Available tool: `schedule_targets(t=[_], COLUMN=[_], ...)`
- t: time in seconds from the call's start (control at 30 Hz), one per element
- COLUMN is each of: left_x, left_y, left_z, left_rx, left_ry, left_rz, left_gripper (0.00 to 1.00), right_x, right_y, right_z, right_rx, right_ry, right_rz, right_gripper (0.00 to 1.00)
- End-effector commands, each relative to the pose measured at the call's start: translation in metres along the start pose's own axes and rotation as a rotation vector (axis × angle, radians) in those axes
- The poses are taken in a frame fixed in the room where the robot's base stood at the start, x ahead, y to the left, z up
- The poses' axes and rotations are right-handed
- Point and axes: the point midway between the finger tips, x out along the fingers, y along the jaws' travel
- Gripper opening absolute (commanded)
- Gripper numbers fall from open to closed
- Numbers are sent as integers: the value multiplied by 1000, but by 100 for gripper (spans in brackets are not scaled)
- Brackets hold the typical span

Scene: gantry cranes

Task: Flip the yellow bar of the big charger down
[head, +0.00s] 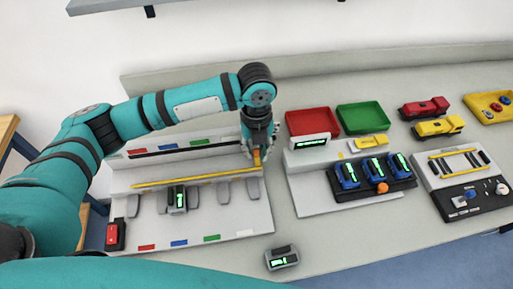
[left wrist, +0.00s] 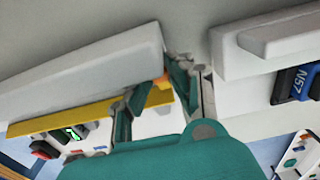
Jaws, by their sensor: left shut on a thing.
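The big charger (head: 215,225) is the white stepped unit on the left of the bench in the head view. Its long yellow bar (head: 185,179) runs across above the row of grey slots; the bar also shows in the left wrist view (left wrist: 60,117). An orange tab (head: 257,157) is at the bar's right end. My left gripper (head: 254,158) reaches down over that end and is shut on the orange tab, which shows between the fingers in the left wrist view (left wrist: 160,84). My right gripper is not in view.
A device with a green display (head: 177,198) stands in a charger slot; another (head: 282,258) stands in front on the bench. A red block (head: 115,235) is at the charger's left. A smaller charger with blue devices (head: 373,170) stands right, before red (head: 313,121) and green trays (head: 361,118).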

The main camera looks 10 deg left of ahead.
Motion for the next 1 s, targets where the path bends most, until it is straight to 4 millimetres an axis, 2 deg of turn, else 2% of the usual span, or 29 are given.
schedule_targets(t=[0.47, 0.67, 1.0], left_x=[-5, -9, -12], left_y=[0, 0, -1], left_z=[-3, -9, -24], left_rx=[3, 4, 5], left_ry=[-64, -193, -506], left_rz=[-1, -1, -1], left_gripper=[0, 0, 0], right_x=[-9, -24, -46], right_y=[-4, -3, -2], right_z=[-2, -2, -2], right_rx=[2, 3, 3], right_ry=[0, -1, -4], right_rz=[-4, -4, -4], right_gripper=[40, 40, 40])
